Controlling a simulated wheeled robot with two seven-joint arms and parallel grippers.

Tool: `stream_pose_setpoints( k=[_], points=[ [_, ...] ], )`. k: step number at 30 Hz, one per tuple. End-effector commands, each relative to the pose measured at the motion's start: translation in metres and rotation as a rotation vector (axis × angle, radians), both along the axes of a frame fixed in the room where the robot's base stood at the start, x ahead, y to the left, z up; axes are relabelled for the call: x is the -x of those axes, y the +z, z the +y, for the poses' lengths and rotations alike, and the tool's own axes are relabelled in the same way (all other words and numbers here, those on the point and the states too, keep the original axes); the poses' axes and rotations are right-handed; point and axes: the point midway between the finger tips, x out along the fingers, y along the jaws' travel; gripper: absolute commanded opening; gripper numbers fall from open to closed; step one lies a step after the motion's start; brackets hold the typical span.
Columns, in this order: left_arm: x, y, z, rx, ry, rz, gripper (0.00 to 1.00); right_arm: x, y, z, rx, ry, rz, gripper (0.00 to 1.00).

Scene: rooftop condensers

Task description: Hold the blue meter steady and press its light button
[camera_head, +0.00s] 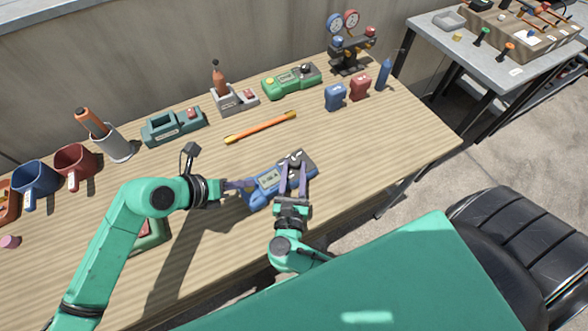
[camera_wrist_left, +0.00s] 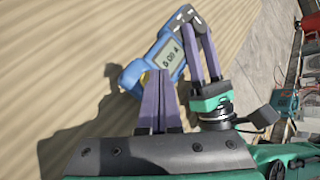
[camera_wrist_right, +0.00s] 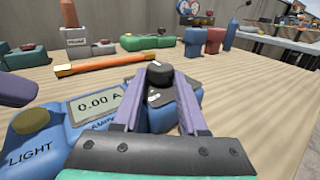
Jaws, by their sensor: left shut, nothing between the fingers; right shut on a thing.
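The blue meter (camera_head: 270,184) lies on the wooden workbench near its front edge. Its display reads 0.00 A in the right wrist view (camera_wrist_right: 97,105). A yellowish button (camera_wrist_right: 31,120) sits above the word LIGHT on the meter. My right gripper (camera_head: 296,162) is shut on the meter's dial end, its fingers on either side of the dark knob (camera_wrist_right: 159,74). My left gripper (camera_head: 246,184) is shut and empty, its tips at the meter's button end. In the left wrist view its fingers (camera_wrist_left: 156,76) partly hide the button, and I cannot tell whether they touch it.
An orange stick (camera_head: 260,127) lies behind the meter. A green meter (camera_head: 291,80), a teal device (camera_head: 173,125) and small blue (camera_head: 335,96) and red (camera_head: 360,87) blocks stand further back. Mugs (camera_head: 75,163) stand at the left. The bench right of the meter is clear.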

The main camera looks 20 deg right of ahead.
Motion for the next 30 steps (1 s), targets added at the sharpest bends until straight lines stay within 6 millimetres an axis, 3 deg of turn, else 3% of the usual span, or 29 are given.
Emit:
stream_pose_setpoints(
  k=[30],
  points=[
    [0.0001, -0.0096, 0.0001, 0.0, 0.0, 0.0, 0.0, 0.0006, -0.0012, 0.0004, -0.001, 0.001, 0.003, 0.0]
  ],
)
